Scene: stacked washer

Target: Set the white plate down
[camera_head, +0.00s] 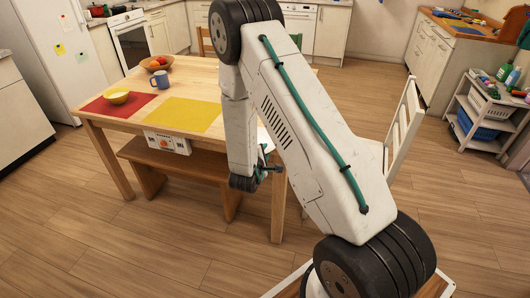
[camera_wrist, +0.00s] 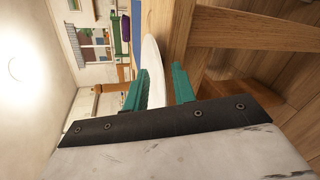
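The white plate (camera_wrist: 153,62) shows nearly edge-on in the wrist view, at the edge of the wooden table (camera_wrist: 184,30). In the head view only a pale sliver of it (camera_head: 263,136) shows at the table's right end, beside my arm. My gripper (camera_wrist: 160,72) has its two teal fingers apart, one on each side of the plate's near rim. A gap shows between the plate and the right-hand finger. In the head view my gripper (camera_head: 265,166) is low at the table's near right corner, mostly hidden by my wrist. I cannot tell whether the plate's whole underside touches the tabletop.
A bench (camera_head: 180,158) stands under the near side. A white chair (camera_head: 403,122) stands right.

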